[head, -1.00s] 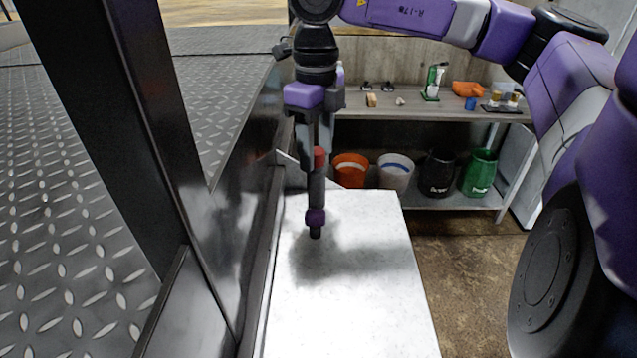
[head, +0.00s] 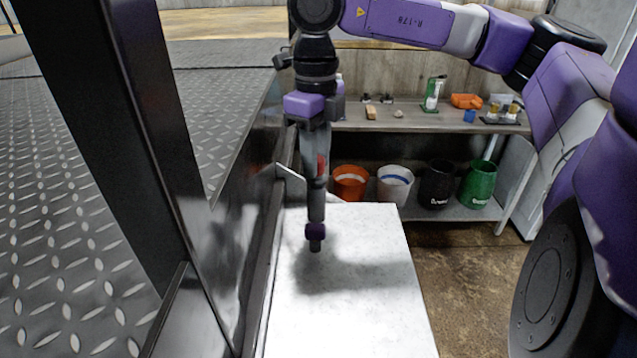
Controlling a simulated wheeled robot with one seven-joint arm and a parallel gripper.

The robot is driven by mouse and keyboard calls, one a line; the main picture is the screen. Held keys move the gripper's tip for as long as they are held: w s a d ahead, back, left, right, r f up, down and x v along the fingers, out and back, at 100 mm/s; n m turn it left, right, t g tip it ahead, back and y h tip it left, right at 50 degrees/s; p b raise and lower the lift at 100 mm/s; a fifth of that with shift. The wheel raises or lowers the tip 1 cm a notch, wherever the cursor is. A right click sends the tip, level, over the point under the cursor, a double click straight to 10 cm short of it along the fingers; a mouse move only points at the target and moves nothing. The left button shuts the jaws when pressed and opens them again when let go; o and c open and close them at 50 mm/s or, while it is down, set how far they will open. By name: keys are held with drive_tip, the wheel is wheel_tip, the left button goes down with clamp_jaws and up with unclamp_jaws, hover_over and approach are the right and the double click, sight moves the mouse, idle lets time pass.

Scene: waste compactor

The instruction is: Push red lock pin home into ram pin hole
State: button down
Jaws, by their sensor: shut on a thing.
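My gripper (head: 317,150) points straight down over the white tabletop (head: 390,310). It is shut on a dark grey rod (head: 316,205) that hangs upright, with a purple band (head: 315,231) near its lower end and a short dark tip. A small red patch (head: 321,166) shows between or beside the fingers, partly covered by them. I cannot tell whether it is part of the rod or the red lock pin. The tip looks to be above the tabletop, apart from the dark wall on the left. I cannot make out a ram pin hole.
A dark metal post (head: 110,130) and a dark wall edge run close on the left, with a tread-plate floor (head: 60,240) beyond. Behind, a shelf bench (head: 375,122) holds small items above orange, white, black and green bins. Open floor (head: 470,270) lies right of the tabletop.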

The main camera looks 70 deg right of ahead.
drive_tip(key=shift+r+p, duration=2.3)
drive_tip(key=shift+r, duration=2.65)
